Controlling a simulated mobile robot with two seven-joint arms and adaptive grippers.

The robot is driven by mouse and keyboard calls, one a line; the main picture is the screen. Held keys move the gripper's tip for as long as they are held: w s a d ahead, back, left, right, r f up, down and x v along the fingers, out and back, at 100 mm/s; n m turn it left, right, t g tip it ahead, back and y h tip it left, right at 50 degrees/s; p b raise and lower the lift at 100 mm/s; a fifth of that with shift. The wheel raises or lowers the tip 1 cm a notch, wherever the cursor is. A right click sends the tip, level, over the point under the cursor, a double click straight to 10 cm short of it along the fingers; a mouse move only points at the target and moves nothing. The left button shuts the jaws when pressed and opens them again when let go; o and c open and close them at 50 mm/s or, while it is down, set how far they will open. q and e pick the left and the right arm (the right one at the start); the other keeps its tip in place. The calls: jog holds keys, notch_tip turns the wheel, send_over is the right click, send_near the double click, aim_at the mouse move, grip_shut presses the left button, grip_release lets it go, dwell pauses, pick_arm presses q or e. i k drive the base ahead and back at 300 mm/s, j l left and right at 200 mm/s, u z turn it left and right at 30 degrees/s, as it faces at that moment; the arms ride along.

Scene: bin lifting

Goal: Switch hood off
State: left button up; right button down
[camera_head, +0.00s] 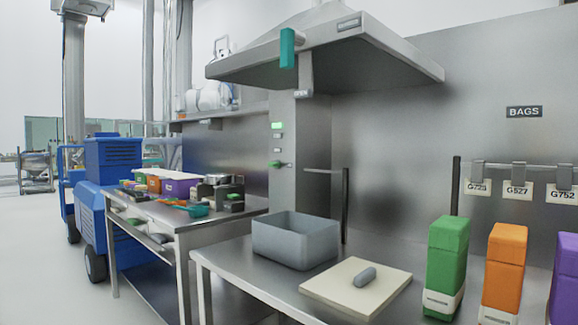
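The steel hood (380,58) hangs at the upper middle, above the tables. A teal block (287,48) is at its front edge. Below the hood, a steel column (283,205) carries a bright green light or button (277,126), small pale labels or buttons under it, and a green knob or lever (276,164) lower down. I cannot tell which of these is the hood's switch. Neither of my grippers is in view.
The near table (235,262) holds a grey bin (292,243), a pale board (335,284) with a small grey object, and green (446,255) and orange (504,265) containers. A cluttered side table (180,222) and blue cart (92,215) stand left. Floor at far left is open.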

aim_at(276, 164)
jog(key=i+j+z, duration=0.15)
jog(key=j+z, duration=0.2)
jog(key=z, duration=0.15)
jog(key=j+z, duration=0.35)
jog(key=z, duration=0.15)
jog(key=j+z, duration=0.35)
jog(key=j, duration=1.3)
jog(key=j+z, duration=0.1)
jog(key=j, duration=0.5)
jog(key=k, duration=0.05)
